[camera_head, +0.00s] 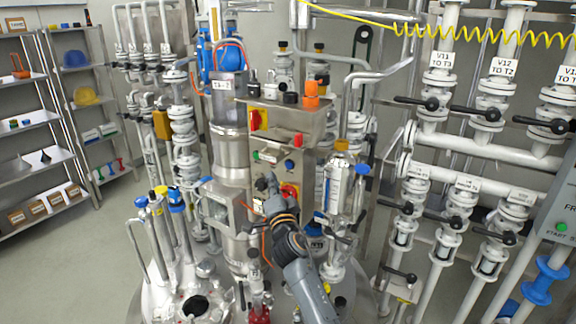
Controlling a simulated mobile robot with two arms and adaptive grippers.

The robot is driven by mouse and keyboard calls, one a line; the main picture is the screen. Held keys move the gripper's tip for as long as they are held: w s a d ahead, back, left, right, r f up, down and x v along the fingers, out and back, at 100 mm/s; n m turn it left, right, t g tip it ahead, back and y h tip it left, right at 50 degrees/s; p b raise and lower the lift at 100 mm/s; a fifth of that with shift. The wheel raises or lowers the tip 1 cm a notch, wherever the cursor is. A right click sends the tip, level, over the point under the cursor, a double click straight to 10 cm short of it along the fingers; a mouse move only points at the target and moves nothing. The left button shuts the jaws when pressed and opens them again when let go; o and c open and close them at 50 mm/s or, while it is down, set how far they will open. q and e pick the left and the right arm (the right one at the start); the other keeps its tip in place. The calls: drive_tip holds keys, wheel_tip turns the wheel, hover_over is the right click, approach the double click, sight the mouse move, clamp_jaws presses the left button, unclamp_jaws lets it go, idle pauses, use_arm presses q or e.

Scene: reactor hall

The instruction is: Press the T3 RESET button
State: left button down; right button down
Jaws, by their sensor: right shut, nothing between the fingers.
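A steel control box (286,128) stands in the middle of the view, on the reactor unit. My right gripper (268,181) is shut and empty, pointing up just below the buttons in the picture. I cannot tell whether it touches the box. My left gripper is not in view.
A red and yellow part (289,191) sits close right of my right gripper. Valve pipes (490,110) crowd the right side. Shelves (40,140) stand far left, with free floor (70,260) before them.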

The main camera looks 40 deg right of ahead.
sight(289, 165)
drive_tip(key=shift+w+d+b, duration=0.1)
drive_tip(key=shift+w+d, duration=0.25)
drive_tip(key=shift+d, duration=0.5)
drive_tip(key=shift+w+d+b, duration=0.1)
drive_tip(key=shift+w+d, duration=0.25)
drive_tip(key=shift+d, duration=0.5)
drive_tip(key=shift+w+d+b, duration=0.1)
drive_tip(key=shift+w+d, duration=0.25)
drive_tip(key=shift+d, duration=0.5)
drive_tip(key=shift+w+d, duration=0.15)
drive_tip(key=shift+d, duration=0.2)
drive_tip(key=shift+w+d, duration=0.15)
drive_tip(key=shift+d, duration=0.2)
drive_tip(key=shift+a, duration=0.1)
idle(0.3)
drive_tip(key=shift+s+a, duration=0.35)
drive_tip(key=shift+a, duration=0.25)
